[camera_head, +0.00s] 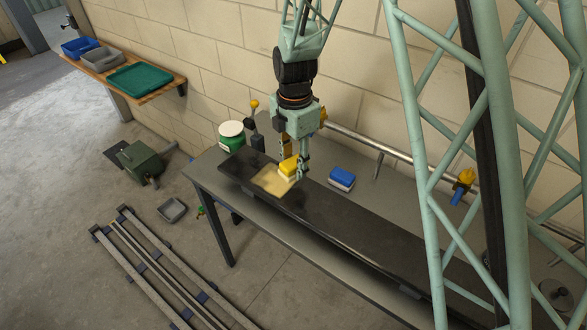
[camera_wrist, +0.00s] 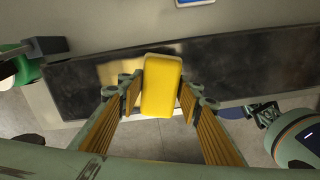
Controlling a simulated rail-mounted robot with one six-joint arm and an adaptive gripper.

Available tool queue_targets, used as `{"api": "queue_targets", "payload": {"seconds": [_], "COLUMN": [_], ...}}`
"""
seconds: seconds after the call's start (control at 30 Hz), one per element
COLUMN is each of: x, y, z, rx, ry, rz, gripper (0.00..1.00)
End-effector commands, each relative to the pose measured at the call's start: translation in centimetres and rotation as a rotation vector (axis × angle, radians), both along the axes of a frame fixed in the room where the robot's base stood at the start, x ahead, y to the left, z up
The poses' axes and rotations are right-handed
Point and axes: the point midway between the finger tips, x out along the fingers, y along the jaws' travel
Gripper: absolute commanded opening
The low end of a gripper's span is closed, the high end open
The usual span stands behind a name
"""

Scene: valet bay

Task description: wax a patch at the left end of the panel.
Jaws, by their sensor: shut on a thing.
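My gripper (camera_head: 294,172) is shut on a yellow block (camera_head: 288,166), likely a wax applicator. The block also shows between the fingers in the wrist view (camera_wrist: 162,86). The black panel (camera_head: 345,213) lies along the grey table. A pale yellowish patch (camera_head: 271,181) shows on the panel's left end, directly beside and under the block. In the wrist view the patch (camera_wrist: 118,72) lies to the left of the block. The block is at or just above the panel; I cannot tell if it touches.
A blue-and-white block (camera_head: 341,179) lies on the table (camera_head: 222,185) behind the panel. A green tub with a white lid (camera_head: 231,136) stands at the table's left end. A metal rail (camera_head: 365,142) runs along the back. A wall shelf (camera_head: 160,95) holds trays at the upper left.

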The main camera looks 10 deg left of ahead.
Motion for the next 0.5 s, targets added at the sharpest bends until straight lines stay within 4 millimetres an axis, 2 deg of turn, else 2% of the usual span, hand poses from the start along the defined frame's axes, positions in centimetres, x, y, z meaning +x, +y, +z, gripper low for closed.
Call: {"api": "queue_targets", "payload": {"seconds": [0.2,0.5], "x": [0.1,0.1], "y": [-0.2,-0.2], "z": [1.8,2.0], "rx": [-0.001,-0.001], "ry": [0.001,0.001], "rz": [-0.003,-0.003], "gripper": [0.21,0.21]}}
